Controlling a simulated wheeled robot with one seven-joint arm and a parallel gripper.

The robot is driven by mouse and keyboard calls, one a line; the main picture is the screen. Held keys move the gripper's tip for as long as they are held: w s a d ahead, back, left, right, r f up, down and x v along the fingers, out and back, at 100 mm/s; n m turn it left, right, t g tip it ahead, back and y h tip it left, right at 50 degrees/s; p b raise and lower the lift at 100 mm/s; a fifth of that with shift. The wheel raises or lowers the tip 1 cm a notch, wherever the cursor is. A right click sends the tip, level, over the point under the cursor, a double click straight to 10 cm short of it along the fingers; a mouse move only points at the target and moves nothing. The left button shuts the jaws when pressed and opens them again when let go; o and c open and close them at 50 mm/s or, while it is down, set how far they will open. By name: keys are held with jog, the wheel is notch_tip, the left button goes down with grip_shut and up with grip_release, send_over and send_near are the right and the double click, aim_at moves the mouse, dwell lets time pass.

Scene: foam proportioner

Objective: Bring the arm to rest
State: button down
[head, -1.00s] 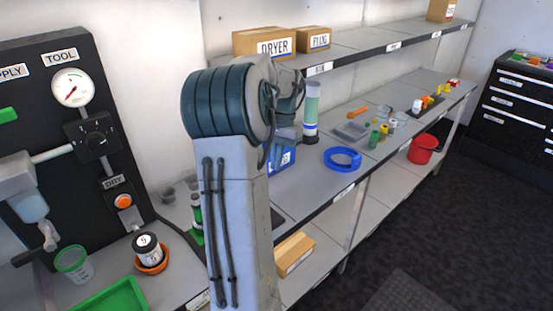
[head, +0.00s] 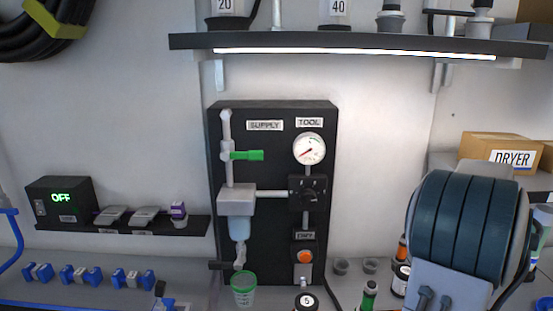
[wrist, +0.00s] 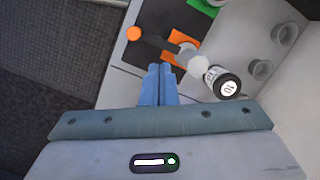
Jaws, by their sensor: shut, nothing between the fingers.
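In the wrist view my gripper (wrist: 159,84) shows blue fingers closed together with nothing between them. In the head view my arm's dark teal joint (head: 468,230) fills the lower right, and the gripper is not seen there. The black supply panel (head: 270,170) with its gauge (head: 309,149) stands left of the arm.
A lit shelf (head: 360,42) runs above the panel. A green-rimmed cup (head: 243,290) stands under the panel's outlet. A box marked DRYER (head: 497,150) sits behind the arm. A dark floor (wrist: 45,85) shows at left in the wrist view.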

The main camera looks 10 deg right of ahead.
jog(key=w+a+r+n+t+h, duration=0.15)
jog(key=a+n, duration=0.65)
jog(key=a, duration=1.4)
jog(key=s+a+f+n+t, duration=0.1)
jog(key=s+a+n, duration=0.5)
jog(key=a, duration=0.6)
jog(key=shift+s+a+f+n+h, duration=0.3)
jog(key=shift+s+f+h, duration=0.2)
jog(key=shift+f, duration=0.15)
jog(key=shift+t, duration=0.25)
